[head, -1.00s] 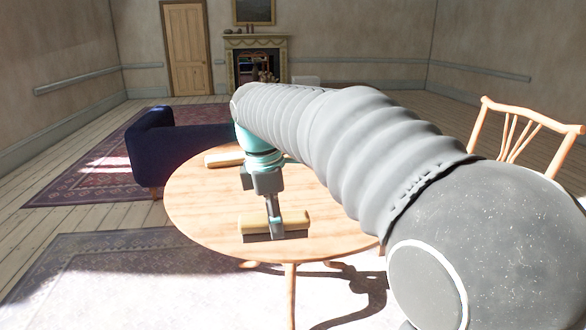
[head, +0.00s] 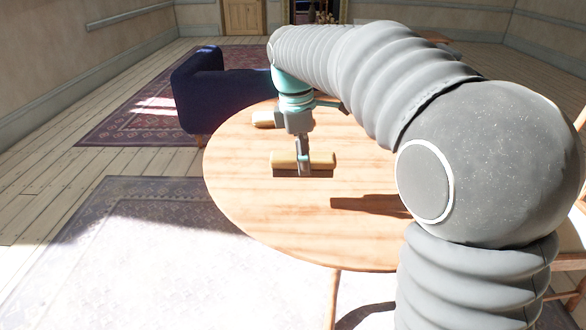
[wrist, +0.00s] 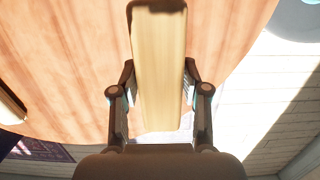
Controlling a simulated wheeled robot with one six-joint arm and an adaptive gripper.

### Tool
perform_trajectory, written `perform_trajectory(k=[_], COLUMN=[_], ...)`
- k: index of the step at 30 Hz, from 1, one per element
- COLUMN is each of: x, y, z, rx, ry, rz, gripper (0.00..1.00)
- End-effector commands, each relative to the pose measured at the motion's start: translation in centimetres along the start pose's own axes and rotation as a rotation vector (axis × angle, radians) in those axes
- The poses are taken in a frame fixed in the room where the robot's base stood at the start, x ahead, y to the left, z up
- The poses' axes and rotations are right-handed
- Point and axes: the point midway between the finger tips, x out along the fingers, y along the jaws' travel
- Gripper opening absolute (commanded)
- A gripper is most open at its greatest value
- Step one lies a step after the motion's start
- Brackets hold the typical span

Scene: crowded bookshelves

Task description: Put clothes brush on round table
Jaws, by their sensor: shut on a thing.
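The clothes brush (head: 285,161) has a pale wooden back and a dark lower side. My gripper (head: 304,170) is shut across its middle, with the brush level and pointing down at the round table (head: 250,210). The brush appears over the table's left-middle part, and a dark shadow lies apart from it to the right, so it seems held above the top. In the wrist view the brush (wrist: 160,40) runs lengthwise between both fingers (wrist: 160,80), with the wooden tabletop (wrist: 70,60) behind it.
A similar pale block-like object (head: 263,120) lies on the far left of the table, partly hidden by my arm. A dark blue sofa (head: 215,85) stands behind. A wooden chair (head: 577,245) is at the right. The table's front-left area is bare.

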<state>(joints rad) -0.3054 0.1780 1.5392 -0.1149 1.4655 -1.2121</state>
Motion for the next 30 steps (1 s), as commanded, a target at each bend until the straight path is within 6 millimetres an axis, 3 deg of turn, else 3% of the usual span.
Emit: perform_trajectory(k=[3, 10, 16, 24, 30], x=[1.3, 2.7, 3.5, 6.8, 6.9], y=[1.6, 3.6, 3.9, 3.8, 3.8], z=[-2.1, -4.6, -5.1, -5.5, -5.5], rx=[-0.003, -0.004, -0.004, -0.005, -0.004], ry=[-0.001, 0.0, 0.0, 0.0, 0.0], rz=[-0.002, 0.0, 0.0, 0.0, 0.002], gripper=[0.06, 0.06, 0.06, 0.06, 0.06])
